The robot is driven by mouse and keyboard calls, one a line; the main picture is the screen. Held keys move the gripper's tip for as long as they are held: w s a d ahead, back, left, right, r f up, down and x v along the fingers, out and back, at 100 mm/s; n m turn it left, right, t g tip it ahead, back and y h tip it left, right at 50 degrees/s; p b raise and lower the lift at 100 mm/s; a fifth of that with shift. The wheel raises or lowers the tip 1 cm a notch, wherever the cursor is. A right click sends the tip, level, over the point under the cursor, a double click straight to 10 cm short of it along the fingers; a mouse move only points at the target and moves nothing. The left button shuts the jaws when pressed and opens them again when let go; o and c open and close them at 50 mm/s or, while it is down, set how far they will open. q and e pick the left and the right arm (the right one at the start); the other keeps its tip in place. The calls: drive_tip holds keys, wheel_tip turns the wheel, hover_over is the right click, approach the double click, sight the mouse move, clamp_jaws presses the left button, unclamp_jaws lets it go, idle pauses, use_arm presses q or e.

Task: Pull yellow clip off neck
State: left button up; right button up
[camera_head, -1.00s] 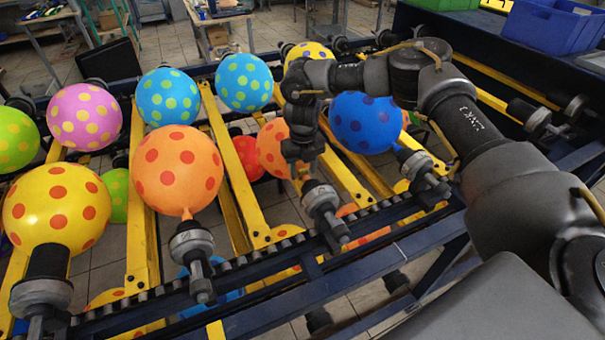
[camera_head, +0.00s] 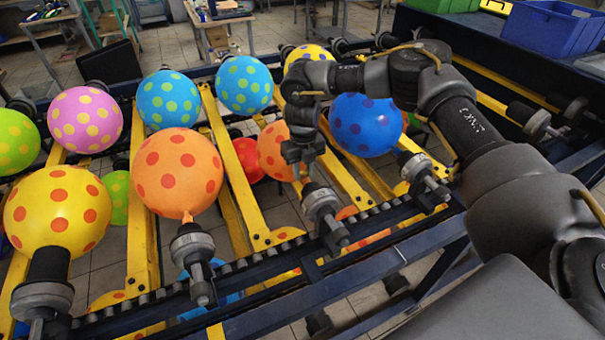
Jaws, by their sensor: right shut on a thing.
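My right gripper (camera_head: 303,166) points down in front of an orange balloon with red dots (camera_head: 272,151), just above a grey nozzle holder (camera_head: 320,203). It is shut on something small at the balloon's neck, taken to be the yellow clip. The clip and the neck are hidden by the fingers or too small to make out. My left gripper is not in view.
A blue balloon (camera_head: 365,125) is close on the right of the gripper. Another orange balloon (camera_head: 178,172) stands to the left on its own holder (camera_head: 193,250). Yellow rails (camera_head: 235,180) and a dark blue frame (camera_head: 400,255) surround the work spot.

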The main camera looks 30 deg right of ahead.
sight(303, 171)
drive_tip(key=shift+r+p, duration=3.5)
drive_tip(key=shift+r, duration=1.25)
drive_tip(key=shift+f, duration=0.1)
